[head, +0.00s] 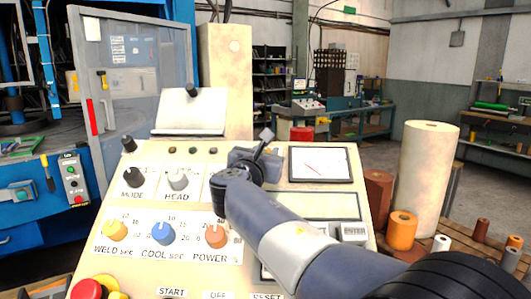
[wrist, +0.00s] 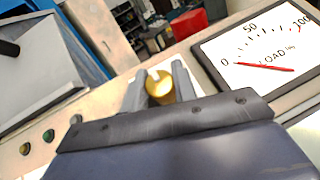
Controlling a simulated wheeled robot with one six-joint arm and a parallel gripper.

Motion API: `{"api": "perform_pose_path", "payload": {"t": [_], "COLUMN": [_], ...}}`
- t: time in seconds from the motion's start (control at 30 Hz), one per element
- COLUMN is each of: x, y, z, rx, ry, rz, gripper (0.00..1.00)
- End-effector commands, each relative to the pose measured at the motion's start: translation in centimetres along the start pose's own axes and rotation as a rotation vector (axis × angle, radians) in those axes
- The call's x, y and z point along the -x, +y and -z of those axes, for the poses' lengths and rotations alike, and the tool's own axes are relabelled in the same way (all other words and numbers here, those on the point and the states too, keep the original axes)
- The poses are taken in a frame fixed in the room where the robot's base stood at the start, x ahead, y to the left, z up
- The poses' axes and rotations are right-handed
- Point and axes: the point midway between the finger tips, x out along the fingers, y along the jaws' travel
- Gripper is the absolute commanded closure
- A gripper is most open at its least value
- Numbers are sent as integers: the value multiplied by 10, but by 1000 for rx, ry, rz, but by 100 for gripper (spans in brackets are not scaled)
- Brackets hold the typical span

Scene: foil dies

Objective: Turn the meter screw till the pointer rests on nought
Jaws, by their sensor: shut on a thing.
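The meter (wrist: 270,84) is a white dial in a black frame, marked 0, 50 and 100, at the right of the wrist view. It also shows in the head view (head: 335,165). Its red pointer (wrist: 265,67) has its tip close by the 0 end of the scale; I cannot tell whether it is exactly on the mark. The brass round meter screw (wrist: 159,87) sits between my two grey fingers, left of the dial. My gripper (wrist: 159,84) is shut on it. In the head view my gripper (head: 263,146) hides the screw.
The sloping panel (head: 190,200) carries a yellow knob (head: 115,230), a blue knob (head: 160,233) and an orange knob (head: 216,236) below my gripper. A tilted white plate (head: 192,110) stands at the panel's back left. Foil rolls (head: 402,230) stand to the right.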

Motion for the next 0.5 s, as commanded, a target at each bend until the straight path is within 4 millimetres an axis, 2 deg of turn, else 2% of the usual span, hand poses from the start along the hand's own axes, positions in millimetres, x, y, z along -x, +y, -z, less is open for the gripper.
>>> {"api": "perform_pose_path", "payload": {"t": [0.03,0.27,0.5], "x": [0,0,1], "y": [0,0,0], "z": [-1,-1,0], "rx": [-1,0,0], "ry": [-2,-1,-1], "rz": [-1,-1,-1], "gripper": [71,52,52]}}
